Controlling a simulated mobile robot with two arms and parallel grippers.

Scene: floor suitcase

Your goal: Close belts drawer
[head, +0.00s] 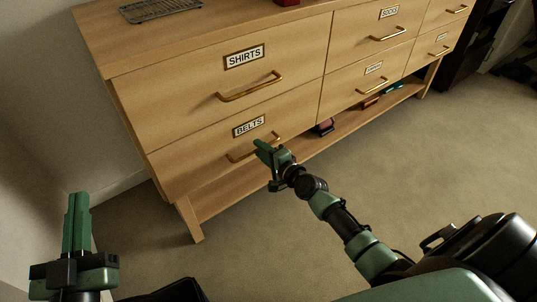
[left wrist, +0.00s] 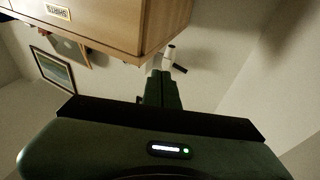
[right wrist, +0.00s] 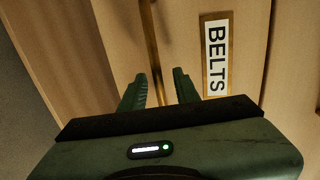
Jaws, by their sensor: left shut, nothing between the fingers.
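The belts drawer (head: 190,162) is the lower left drawer of a wooden dresser, with a BELTS label (head: 249,125) and a brass handle (head: 238,157). Its front looks flush, or nearly so, with the shirts drawer (head: 180,97) above. My right gripper (head: 262,148) is at the right part of this handle. In the right wrist view, its two fingers (right wrist: 160,88) stand apart, with the brass bar (right wrist: 153,50) between or just beyond them; contact is unclear. The BELTS label (right wrist: 216,55) is beside them. My left gripper (head: 77,205) is shut and empty, left of the dresser.
Other closed drawers with brass handles fill the dresser front. A low shelf (head: 235,190) below holds several small items. A wire tray (head: 160,9) lies on top. A wall is close on the left; carpet (head: 440,140) is clear to the right.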

